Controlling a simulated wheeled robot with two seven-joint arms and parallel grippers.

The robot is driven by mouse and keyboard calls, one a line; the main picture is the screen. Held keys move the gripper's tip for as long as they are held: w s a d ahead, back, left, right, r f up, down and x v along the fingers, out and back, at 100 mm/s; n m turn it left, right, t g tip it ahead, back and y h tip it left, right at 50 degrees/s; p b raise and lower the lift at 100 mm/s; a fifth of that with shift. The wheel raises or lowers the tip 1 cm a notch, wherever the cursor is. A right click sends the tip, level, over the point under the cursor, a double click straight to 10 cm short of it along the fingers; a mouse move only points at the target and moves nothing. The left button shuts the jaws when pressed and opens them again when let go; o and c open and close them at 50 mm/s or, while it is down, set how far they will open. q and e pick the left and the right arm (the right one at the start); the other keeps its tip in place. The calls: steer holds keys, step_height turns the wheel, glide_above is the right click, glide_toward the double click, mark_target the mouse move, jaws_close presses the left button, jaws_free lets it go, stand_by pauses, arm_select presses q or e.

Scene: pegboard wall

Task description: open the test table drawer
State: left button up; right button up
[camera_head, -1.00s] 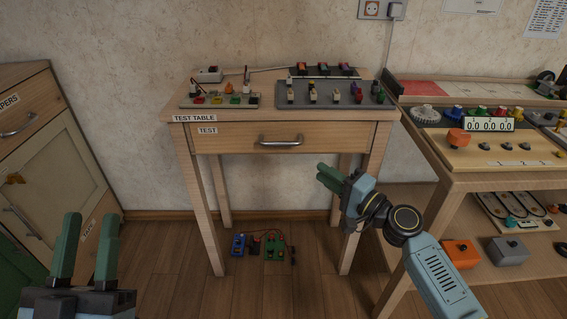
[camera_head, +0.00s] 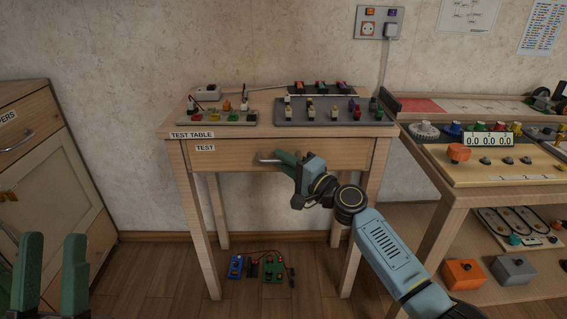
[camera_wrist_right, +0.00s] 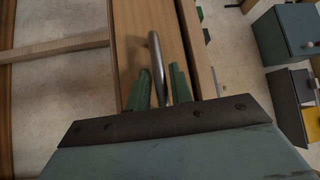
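The test table (camera_head: 190,134) stands against the wall, with its drawer (camera_head: 228,160) under the top, labelled TEST. The drawer front looks flush with the table frame. Its metal bar handle (camera_head: 265,158) is partly hidden behind my right gripper (camera_head: 282,157). In the right wrist view the handle (camera_wrist_right: 154,50) runs between the green fingers of my right gripper (camera_wrist_right: 160,88), which stand apart on either side of it, with gaps showing. My left gripper (camera_head: 50,262) is open and empty at the lower left, away from the table.
Circuit boards (camera_head: 330,112) stand on the table top. A shelf unit (camera_head: 452,190) with devices is close on the right, beside my right arm. A cabinet (camera_head: 60,180) stands on the left. Small electronics (camera_head: 272,267) lie on the floor under the table.

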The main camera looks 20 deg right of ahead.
steer(key=shift+w+a, duration=0.1)
steer(key=shift+w, duration=0.1)
jaws_close()
steer(key=shift+s, duration=0.1)
